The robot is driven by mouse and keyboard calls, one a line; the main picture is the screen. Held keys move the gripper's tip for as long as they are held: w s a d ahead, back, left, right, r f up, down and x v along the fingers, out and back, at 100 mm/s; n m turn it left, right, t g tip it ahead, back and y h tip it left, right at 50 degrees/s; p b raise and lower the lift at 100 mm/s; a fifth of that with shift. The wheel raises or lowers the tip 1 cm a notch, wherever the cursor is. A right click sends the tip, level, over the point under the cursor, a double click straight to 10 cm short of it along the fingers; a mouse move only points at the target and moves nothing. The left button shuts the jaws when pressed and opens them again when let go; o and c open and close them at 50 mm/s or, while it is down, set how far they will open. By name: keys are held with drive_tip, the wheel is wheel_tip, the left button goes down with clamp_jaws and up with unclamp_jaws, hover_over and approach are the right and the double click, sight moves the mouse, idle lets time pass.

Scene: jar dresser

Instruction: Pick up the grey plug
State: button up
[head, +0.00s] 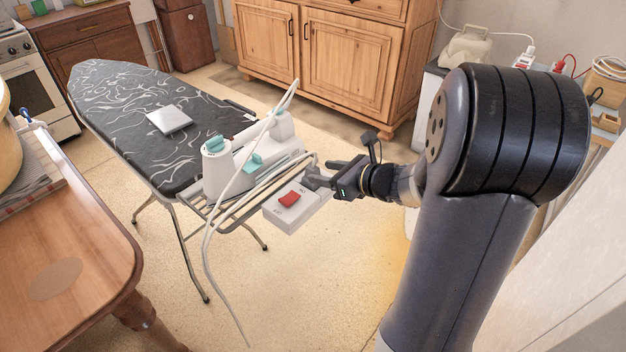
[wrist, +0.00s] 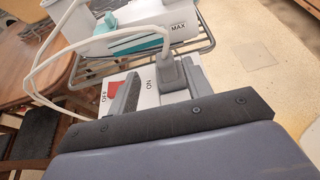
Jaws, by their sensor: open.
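The grey plug (wrist: 171,75) sits on a white switch box (wrist: 148,98), with a pale cord running from its top. In the head view the box (head: 283,216) is at the near end of the ironing board, and my gripper partly hides the plug. My gripper (head: 327,172) is open. In the wrist view its two fingers (wrist: 160,68) straddle the plug; the right finger is close beside it and the left finger is farther away. I cannot tell whether the right finger touches it.
A red switch (head: 289,199) marked ON and OFF is on the box. The white cord (head: 222,190) loops across and hangs down. A wooden table (head: 90,250) is at left; open floor lies in front.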

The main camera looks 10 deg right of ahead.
sight(316, 169)
drive_tip(key=shift+d+x, duration=0.15)
drive_tip(key=shift+x, duration=1.6)
drive_tip(key=shift+d+x, duration=0.15)
drive_tip(key=shift+x, duration=1.65)
drive_tip(key=shift+w, duration=0.2)
drive_tip(key=shift+c, duration=0.4)
clamp_jaws()
